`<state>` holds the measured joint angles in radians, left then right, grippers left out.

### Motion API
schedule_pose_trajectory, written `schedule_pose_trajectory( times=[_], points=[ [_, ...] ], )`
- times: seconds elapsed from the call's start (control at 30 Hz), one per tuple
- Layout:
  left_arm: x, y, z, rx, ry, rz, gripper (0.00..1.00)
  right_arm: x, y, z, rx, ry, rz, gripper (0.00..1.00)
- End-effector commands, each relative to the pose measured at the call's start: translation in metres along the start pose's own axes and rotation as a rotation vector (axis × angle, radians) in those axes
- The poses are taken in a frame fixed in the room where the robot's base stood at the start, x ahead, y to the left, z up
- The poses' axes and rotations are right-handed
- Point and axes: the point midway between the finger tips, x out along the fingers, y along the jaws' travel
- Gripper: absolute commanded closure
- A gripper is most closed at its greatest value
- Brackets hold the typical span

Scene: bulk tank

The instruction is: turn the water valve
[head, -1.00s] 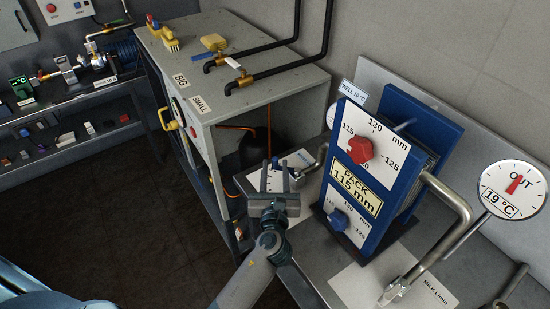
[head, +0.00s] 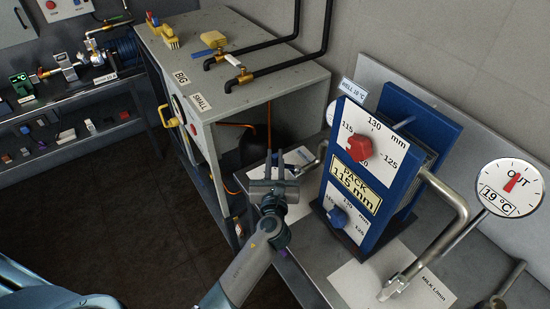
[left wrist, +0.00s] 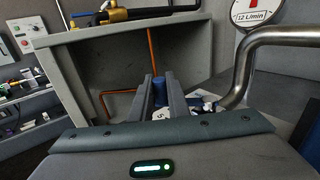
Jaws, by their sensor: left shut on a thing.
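My left gripper (head: 275,157) is over the steel bench, left of the blue plate pack, its fingers pointing away from me. In the left wrist view its two fingers (left wrist: 158,84) are shut on a small blue part (left wrist: 159,92), which looks like the water valve's handle. My right gripper is not in view.
The blue plate pack (head: 378,180) with red knob (head: 359,148) and blue knob (head: 337,217) stands close on the right. A dial marked OUT (head: 508,188) is farther right. A grey cabinet (head: 270,75) carries brass taps (head: 244,74), a sponge and brushes. Dark floor is free at left.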

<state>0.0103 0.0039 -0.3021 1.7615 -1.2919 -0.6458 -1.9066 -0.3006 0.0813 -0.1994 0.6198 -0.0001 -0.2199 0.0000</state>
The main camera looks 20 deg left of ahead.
Motion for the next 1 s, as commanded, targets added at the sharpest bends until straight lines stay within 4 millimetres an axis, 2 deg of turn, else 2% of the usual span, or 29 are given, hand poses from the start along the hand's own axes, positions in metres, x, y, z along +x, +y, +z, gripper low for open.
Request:
schedule_pose_trajectory(
  times=[0.3, 0.7, 0.73, 0.8, 1.0],
  points=[
    [0.009, -0.002, 0.004, 0.005, -0.002, -0.125, 1.0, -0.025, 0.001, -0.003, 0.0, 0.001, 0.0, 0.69],
    [0.01, -0.003, 0.0, -0.001, 0.0, -0.163, 1.0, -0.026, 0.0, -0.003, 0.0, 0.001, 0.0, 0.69],
    [0.01, -0.003, 0.0, -0.001, 0.0, -0.163, 0.8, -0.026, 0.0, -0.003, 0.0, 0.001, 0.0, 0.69],
    [0.01, -0.003, 0.0, -0.001, 0.0, -0.163, 0.66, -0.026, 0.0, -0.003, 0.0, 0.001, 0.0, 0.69],
    [0.01, -0.003, 0.0, 0.0, 0.0, -0.162, 0.66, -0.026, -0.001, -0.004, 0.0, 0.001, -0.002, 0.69]
  ],
)
